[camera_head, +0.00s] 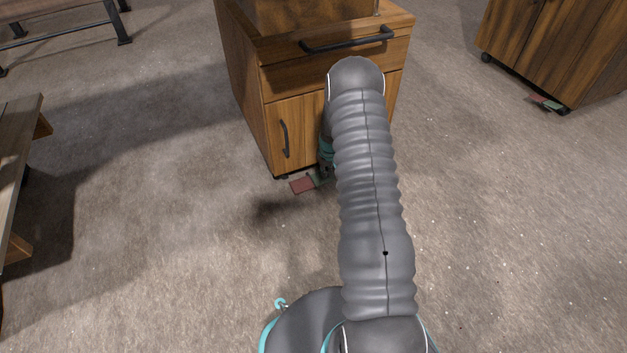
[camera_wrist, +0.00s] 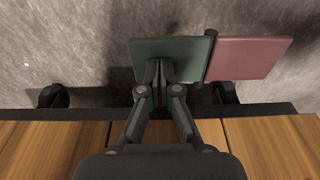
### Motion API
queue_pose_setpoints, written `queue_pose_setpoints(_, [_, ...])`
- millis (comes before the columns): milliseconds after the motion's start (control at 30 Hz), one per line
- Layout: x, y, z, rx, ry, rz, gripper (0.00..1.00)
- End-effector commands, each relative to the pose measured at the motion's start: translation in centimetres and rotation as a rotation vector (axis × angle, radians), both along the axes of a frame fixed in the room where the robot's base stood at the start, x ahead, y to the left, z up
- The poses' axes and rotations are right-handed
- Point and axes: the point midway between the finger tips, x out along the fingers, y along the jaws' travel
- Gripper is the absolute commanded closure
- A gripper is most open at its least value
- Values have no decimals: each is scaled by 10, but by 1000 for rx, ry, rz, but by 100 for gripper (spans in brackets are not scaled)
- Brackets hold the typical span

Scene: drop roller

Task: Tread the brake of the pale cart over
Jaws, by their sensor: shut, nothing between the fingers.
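The pale cart (camera_head: 295,125) stands ahead of me, a light wooden cabinet with a drawer and a door with black handles. Its brake is a two-part pedal low at its base, with a red plate (camera_wrist: 250,58) and a green plate (camera_wrist: 190,50) either side of a black bar. In the head view the red plate (camera_head: 302,185) shows at the cart's front foot, with part of the green plate beside it. My gripper (camera_wrist: 158,75) is shut and empty, its tips over the green plate. I cannot tell whether they touch it. My arm hides part of the cart.
A darker wooden cart (camera_head: 560,50) with its own red and green pedal (camera_head: 545,103) stands at the right. A wooden bench (camera_head: 15,150) is at the left edge and a metal-legged one (camera_head: 65,20) behind it. The floor between is clear.

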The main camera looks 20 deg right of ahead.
Motion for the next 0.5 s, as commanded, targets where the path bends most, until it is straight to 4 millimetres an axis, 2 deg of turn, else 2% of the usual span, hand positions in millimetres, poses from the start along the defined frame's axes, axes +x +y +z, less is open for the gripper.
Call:
queue_pose_setpoints(267, [0, 0, -2, 0, 0, 0, 100])
queue_pose_setpoints(500, [0, -1, 7, -1, -1, 0, 100])
